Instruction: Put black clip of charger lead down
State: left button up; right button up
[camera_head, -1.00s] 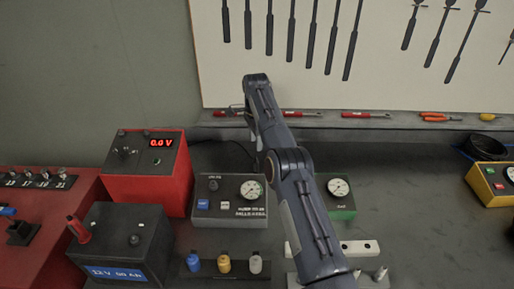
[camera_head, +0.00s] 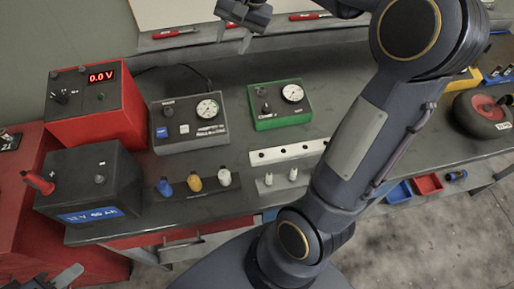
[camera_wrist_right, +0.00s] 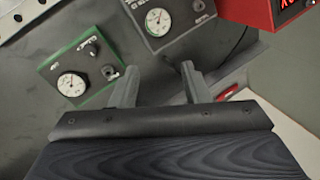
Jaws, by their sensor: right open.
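My right gripper (camera_head: 236,32) is at the top of the head view, over the back of the bench. Its two fingers are apart in the right wrist view (camera_wrist_right: 158,88), with nothing between them. My left gripper (camera_head: 68,277) shows only partly at the bottom left, dark, and its jaws are unclear. The black clip of the charger lead cannot be made out in either view. A red clip (camera_head: 38,183) sits on the left of the black battery (camera_head: 88,180). The battery's other post (camera_head: 99,179) looks bare. The red charger (camera_head: 95,103) reads 0.0 V.
A grey gauge box (camera_head: 188,121) and a green gauge box (camera_head: 278,104) stand right of the charger. A dark cable (camera_head: 190,70) lies behind them. Blue, yellow and white plugs (camera_head: 195,182) stand in front. My right arm covers much of the right side.

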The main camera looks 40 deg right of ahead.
jog(key=s+a+f+n, duration=0.2)
jog(key=s+a+f, duration=0.1)
jog(key=s, duration=0.4)
jog(key=s+a+f+n+t, duration=0.1)
jog(key=s+a+f+n, duration=0.2)
jog(key=s, duration=0.5)
jog(key=s+a+f+n+t+y, duration=0.1)
jog(key=s+a+f+n, duration=0.1)
jog(key=s+a, duration=0.3)
jog(key=s+f, duration=0.1)
jog(key=s, duration=0.2)
jog(key=shift+f+n, duration=0.3)
jog(key=shift+f, duration=0.1)
jog(key=shift+s+f, duration=0.1)
notch_tip(320, 180, down, 4)
jog(key=b, duration=0.4)
jog(key=shift+f, duration=0.15)
